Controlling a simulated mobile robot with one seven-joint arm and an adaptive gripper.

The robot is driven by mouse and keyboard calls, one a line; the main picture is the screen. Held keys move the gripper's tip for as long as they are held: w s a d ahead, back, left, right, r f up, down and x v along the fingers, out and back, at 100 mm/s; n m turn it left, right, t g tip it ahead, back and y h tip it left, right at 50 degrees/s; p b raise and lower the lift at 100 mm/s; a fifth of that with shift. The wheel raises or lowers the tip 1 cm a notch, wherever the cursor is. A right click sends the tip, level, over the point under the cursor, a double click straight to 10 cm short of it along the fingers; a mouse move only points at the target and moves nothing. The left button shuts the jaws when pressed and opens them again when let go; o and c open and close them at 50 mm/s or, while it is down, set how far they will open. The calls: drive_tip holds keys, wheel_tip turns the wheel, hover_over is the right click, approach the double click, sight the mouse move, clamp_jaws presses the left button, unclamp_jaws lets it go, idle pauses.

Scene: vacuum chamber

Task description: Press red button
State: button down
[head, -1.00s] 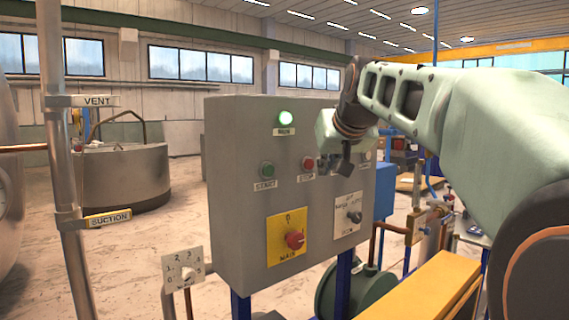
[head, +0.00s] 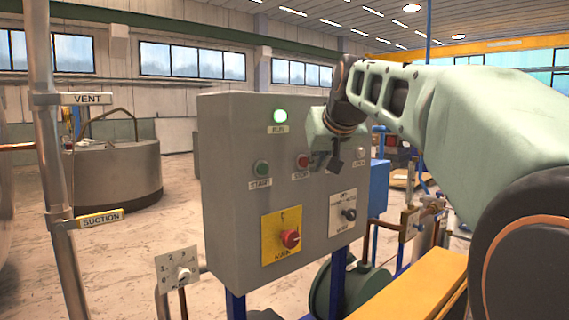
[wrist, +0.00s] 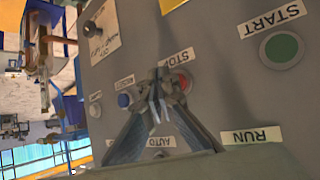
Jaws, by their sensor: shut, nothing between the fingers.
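The red button (head: 302,161) sits above a STOP label on the front of a grey control panel (head: 228,215). In the wrist view the red button (wrist: 184,83) shows just right of the closed fingertips, partly covered by them. My gripper (head: 334,164) is shut and empty, in front of the panel to the right of the red button in the head view. In the wrist view my gripper (wrist: 160,80) points at the panel; I cannot tell whether the tips touch anything.
Below are a red MAIN knob (head: 291,238) and a black selector (head: 348,214). A SUCTION-tagged pipe (head: 52,170) stands left.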

drive_tip(key=shift+w+a, duration=0.1)
idle(0.6)
drive_tip(key=shift+w+a, duration=0.15)
drive_tip(key=shift+w, duration=0.1)
drive_tip(key=shift+w+a+p, duration=0.3)
drive_tip(key=shift+w+p, duration=0.1)
drive_tip(key=shift+p, duration=0.1)
idle(0.6)
idle(0.4)
drive_tip(key=shift+s+d+b, duration=0.4)
drive_tip(key=shift+s+d, duration=0.1)
drive_tip(key=shift+s, duration=0.25)
drive_tip(key=s+d+b, duration=0.1)
drive_tip(key=s, duration=0.1)
drive_tip(key=s+d+b, duration=0.1)
drive_tip(key=s+d, duration=0.1)
idle(0.3)
